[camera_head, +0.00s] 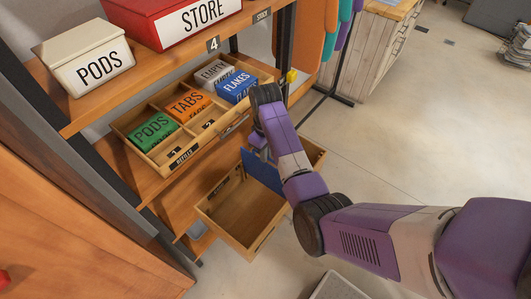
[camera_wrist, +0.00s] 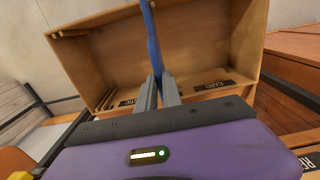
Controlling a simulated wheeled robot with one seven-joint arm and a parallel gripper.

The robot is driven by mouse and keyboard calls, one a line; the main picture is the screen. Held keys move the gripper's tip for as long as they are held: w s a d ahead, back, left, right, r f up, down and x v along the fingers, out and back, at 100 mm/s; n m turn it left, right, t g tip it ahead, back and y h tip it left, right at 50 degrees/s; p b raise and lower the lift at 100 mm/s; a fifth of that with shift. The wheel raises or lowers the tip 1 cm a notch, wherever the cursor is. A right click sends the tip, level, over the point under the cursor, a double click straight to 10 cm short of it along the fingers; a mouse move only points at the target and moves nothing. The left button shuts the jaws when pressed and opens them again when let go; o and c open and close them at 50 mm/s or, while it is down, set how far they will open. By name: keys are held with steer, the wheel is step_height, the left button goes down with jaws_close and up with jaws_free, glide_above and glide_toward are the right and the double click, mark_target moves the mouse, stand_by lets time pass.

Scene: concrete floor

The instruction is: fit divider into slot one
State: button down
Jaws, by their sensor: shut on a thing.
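A blue divider panel (camera_head: 262,172) stands on edge over the open wooden drawer (camera_head: 213,222), seen in the head view. In the wrist view the divider (camera_wrist: 153,42) is a thin, slightly tilted blue strip across the drawer (camera_wrist: 205,55). My gripper (camera_wrist: 158,92) is shut on the divider's near end. In the head view my arm hides part of the drawer and the fingers. I cannot tell whether the divider's edges sit in a slot or touch the drawer floor; slot one is not clearly visible.
Above the drawer, a shelf tray (camera_head: 152,157) holds green PODS (camera_head: 152,131), orange TABS (camera_head: 188,104), blue FLAKES (camera_head: 236,87) and EMPTY (camera_head: 213,72) boxes. A cream PODS bin (camera_head: 92,60) and red STORE box (camera_head: 175,22) stand higher. Open floor lies right.

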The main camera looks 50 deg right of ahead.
mark_target(265, 168)
steer(key=shift+f+b, duration=2.65)
steer(key=shift+f, duration=1.9)
steer(key=c, duration=1.4)
jaws_free()
steer(key=shift+c, duration=0.2)
steer(key=shift+r, duration=3.9)
